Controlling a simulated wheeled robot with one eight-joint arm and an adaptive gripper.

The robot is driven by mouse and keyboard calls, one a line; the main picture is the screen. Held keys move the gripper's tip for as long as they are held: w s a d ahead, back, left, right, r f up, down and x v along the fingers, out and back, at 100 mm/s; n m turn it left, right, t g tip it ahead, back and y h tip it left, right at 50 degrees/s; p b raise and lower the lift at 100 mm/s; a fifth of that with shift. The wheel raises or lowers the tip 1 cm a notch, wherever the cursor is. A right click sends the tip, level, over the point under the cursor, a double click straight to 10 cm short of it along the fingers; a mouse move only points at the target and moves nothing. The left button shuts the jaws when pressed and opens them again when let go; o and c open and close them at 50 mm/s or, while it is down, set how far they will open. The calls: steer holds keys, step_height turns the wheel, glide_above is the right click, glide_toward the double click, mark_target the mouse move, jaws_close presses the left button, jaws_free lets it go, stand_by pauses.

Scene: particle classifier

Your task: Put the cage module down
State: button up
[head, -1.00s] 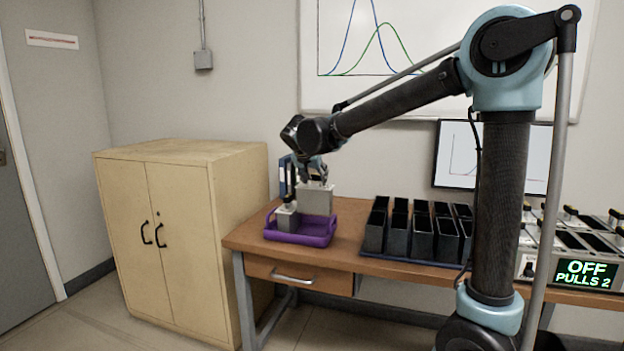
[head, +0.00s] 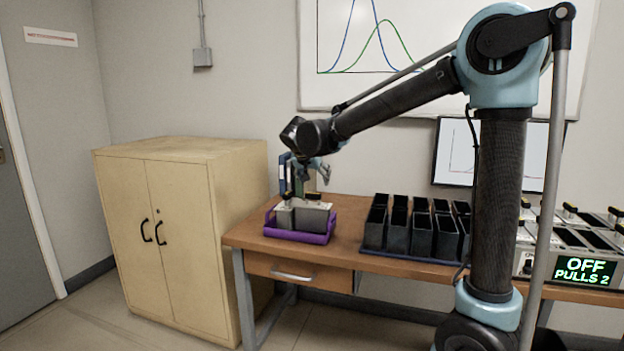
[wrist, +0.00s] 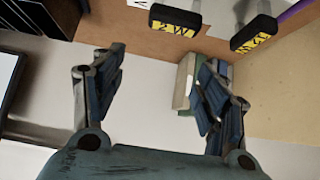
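The cage module (head: 312,218), a light grey block with a dark handle, stands in the purple tray (head: 300,237) on the desk. A second grey module (head: 284,217) with a black handle stands beside it on the left. My gripper (head: 318,172) is above the tray, apart from the modules. In the wrist view my gripper (wrist: 158,72) has its fingers spread with nothing between them. Two black handles with yellow labels, one left (wrist: 175,22) and one right (wrist: 253,33), show at the top edge; I cannot tell which belongs to the cage module.
Several black open bins (head: 420,230) stand on the wooden desk (head: 345,245) to the right of the tray. Upright binders (head: 285,177) stand behind the tray. A beige cabinet (head: 180,240) is at left. A monitor (head: 455,155) and a machine with an "OFF" display (head: 585,272) are at right.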

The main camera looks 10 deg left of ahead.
steer(key=shift+r, duration=0.1)
steer(key=shift+r, duration=0.25)
steer(key=v, duration=1.2)
steer(key=shift+r, duration=0.25)
steer(key=s+d+f+g+h, duration=0.1)
steer(key=d+f, duration=0.2)
steer(key=d, duration=0.7)
steer(key=s+d+f+g, duration=0.15)
steer(key=d+f, duration=0.25)
steer(key=d, duration=0.7)
steer(key=s+d+f+g+h, duration=0.1)
steer(key=d+f, duration=0.2)
steer(key=d, duration=0.7)
steer(key=s+d+f+g+y, duration=0.1)
steer(key=s+d+f, duration=0.5)
steer(key=s+f, duration=0.3)
steer(key=s+d+f+g+y, duration=0.1)
steer(key=s+d+f+g, duration=0.1)
steer(key=s+d+f, duration=0.5)
steer(key=s+f, duration=0.3)
steer(key=shift+s+d+f+n, duration=0.2)
steer(key=shift+d+n, duration=0.05)
steer(key=shift+n, duration=0.15)
